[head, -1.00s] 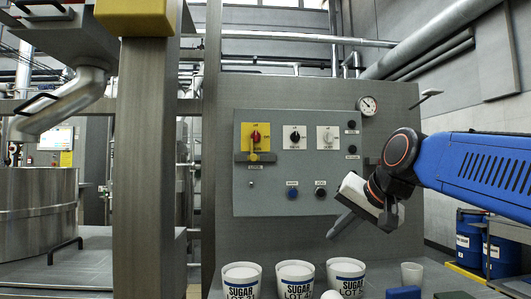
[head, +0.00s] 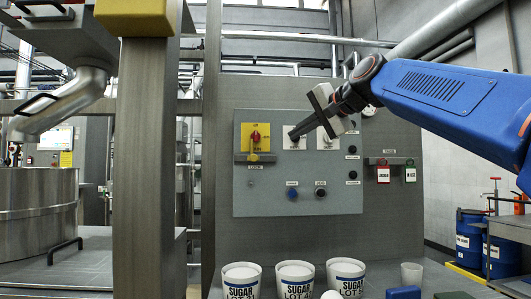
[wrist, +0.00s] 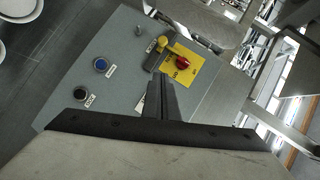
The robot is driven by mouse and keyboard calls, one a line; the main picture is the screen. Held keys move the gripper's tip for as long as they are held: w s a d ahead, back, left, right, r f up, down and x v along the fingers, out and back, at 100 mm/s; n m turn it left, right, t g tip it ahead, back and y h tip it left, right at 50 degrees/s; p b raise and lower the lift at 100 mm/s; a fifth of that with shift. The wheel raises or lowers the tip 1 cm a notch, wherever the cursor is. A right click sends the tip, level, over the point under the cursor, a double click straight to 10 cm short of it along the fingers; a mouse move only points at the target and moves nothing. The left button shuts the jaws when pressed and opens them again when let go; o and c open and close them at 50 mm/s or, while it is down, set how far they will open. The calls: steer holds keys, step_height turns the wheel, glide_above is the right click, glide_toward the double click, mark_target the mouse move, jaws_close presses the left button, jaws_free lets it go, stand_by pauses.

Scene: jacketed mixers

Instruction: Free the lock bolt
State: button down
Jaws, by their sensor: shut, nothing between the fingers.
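The lock bolt (head: 254,141) is a yellow handle on a grey bar, across the lower part of a yellow switch plate on the grey control panel (head: 330,185). A red rotary knob (head: 255,134) sits above it on the plate. In the wrist view the lock bolt (wrist: 161,42) shows beside the red knob (wrist: 183,62), just beyond my fingertips. My gripper (head: 292,135) is shut and empty, in front of the panel, to the right of the yellow plate. In the wrist view my gripper (wrist: 158,78) points toward the bolt, with its fingers together. I cannot tell the remaining distance; no contact is clear.
A blue button (head: 292,194) and a dark button (head: 320,192) sit low on the panel. Several sugar tubs (head: 295,278) stand below it. A steel post (head: 147,170) stands to the left.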

glide_toward(252, 151)
steer(key=w+d+f, duration=0.2)
steer(key=shift+w+a+f, duration=0.2)
steer(key=shift+a+f, duration=0.05)
steer(key=shift+a, duration=0.25)
steer(key=shift+w+a+f, duration=0.15)
steer(key=shift+a+f, duration=0.1)
steer(key=shift+a, duration=0.25)
steer(key=shift+w+a+f, duration=0.2)
steer(key=shift+a+f, duration=0.05)
steer(key=shift+a, duration=0.3)
steer(key=shift+s+a, duration=0.1)
steer(key=shift+a, duration=2.05)
steer(key=shift+d, duration=0.1)
